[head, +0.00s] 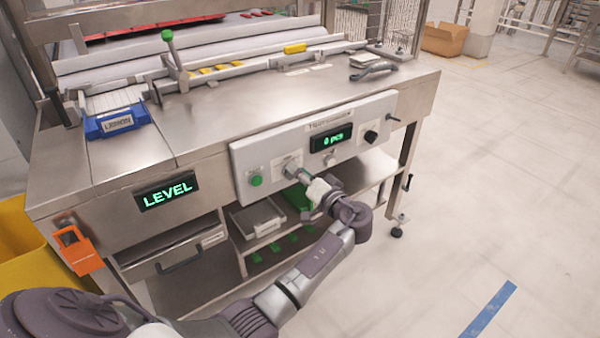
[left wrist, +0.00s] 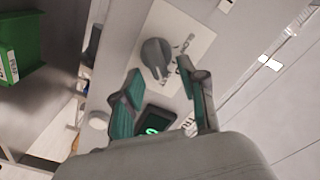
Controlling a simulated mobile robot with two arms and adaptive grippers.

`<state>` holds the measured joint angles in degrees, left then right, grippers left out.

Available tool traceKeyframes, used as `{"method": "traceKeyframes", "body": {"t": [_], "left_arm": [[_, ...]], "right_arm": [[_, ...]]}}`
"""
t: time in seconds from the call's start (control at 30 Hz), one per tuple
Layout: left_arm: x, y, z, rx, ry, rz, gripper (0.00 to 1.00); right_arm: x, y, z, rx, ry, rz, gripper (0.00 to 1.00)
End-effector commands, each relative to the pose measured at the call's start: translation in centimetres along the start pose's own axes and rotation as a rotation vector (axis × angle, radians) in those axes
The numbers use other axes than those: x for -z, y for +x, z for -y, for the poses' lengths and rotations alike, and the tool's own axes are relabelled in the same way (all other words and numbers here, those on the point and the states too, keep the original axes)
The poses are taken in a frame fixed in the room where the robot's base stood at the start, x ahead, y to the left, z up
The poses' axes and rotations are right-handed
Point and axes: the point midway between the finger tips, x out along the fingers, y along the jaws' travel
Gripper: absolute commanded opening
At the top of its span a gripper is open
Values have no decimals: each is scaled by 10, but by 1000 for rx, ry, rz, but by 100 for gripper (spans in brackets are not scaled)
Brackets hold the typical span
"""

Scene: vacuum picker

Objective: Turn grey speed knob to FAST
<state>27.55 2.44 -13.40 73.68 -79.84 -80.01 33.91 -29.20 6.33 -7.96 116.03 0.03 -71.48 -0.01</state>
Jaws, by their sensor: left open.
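The grey speed knob (head: 290,168) sits on a white label plate on the front control panel (head: 243,165). In the left wrist view the knob (left wrist: 155,58) shows as a round dial with a raised grip bar; the plate's lettering is too blurred to read. My left gripper (head: 302,177) is in front of the panel, close to the knob. In the left wrist view its two green-padded fingers (left wrist: 158,88) are apart with nothing between them. The knob lies just beyond the fingertips, and I see no clear contact. My right gripper is not in view.
The panel also carries a green button (head: 256,181), a lit counter display (head: 331,137) and a black knob (head: 371,136). A LEVEL display (head: 167,191) is to the left. Below the panel is a shelf with a grey bin (head: 257,219). Open floor (head: 500,200) lies to the right.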

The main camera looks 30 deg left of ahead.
Motion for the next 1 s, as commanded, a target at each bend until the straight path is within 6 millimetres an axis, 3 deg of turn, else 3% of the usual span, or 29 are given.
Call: {"method": "traceKeyframes", "body": {"t": [0.6, 1.0], "left_arm": [[-1, -108, -1, -3, 1, 1, 42], [0, -118, -1, -2, 1, 0, 42]], "right_arm": [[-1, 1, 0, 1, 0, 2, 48], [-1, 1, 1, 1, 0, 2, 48]]}}
